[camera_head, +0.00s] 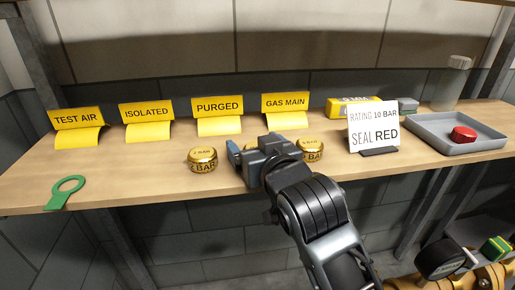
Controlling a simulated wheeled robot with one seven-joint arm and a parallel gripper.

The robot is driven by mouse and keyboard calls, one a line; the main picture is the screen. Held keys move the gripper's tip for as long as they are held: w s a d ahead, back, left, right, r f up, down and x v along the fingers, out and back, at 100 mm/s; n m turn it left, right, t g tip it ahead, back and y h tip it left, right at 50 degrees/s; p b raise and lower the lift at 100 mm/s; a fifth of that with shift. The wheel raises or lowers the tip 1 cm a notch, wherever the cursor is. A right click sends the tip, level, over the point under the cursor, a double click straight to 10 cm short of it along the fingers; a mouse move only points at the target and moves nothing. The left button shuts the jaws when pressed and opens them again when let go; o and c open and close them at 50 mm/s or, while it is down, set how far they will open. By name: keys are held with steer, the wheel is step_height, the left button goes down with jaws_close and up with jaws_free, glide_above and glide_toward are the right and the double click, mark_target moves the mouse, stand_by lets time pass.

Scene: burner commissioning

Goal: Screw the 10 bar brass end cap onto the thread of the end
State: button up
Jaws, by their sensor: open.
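A brass cap (202,159) stands upright on the wooden bench left of my gripper; its lettering is too small to read surely. A second brass cap (310,149) stands just right of my gripper, partly hidden, with "BAR" readable on its side. My gripper (243,161) is open over the bench between these two caps. The arm covers the bench under and behind it, and a bit of brass colour shows beside the jaws. Brass pipework (492,276) shows at the lower right corner; I cannot tell which part is the threaded end.
Yellow signs stand along the back: TEST AIR (79,117), ISOLATED (147,111), PURGED (218,107), GAS MAIN (285,103). A white card (373,124) reads "RATING 10 BAR SEAL RED". A grey tray (425,131) holds a red item (463,134). A green ring tag (64,192) overhangs the front edge.

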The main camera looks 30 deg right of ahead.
steer(key=shift+w, duration=0.2)
steer(key=c, duration=1.1)
steer(key=shift+r, duration=0.1)
